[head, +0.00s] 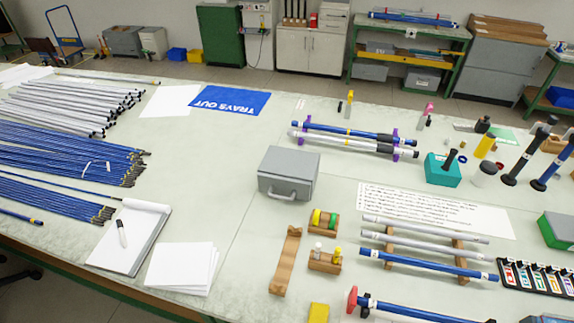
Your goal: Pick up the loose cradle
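A wooden bar with raised ends (284,263), which looks like the loose cradle, lies by itself on the pale bench, with nothing resting on it. It is left of two small wooden blocks and in front of the grey metal box (289,175). Two similar wooden supports (388,247) stand at the right under several grey and blue rods (428,264). Neither of my grippers shows in the head view.
A small wooden block with green and yellow rings (322,221) and another with small pegs (325,262) stand close to the loose bar's right. A yellow block (318,312) is near the front edge. White papers (182,268) lie left. Bare bench surrounds the bar's left side.

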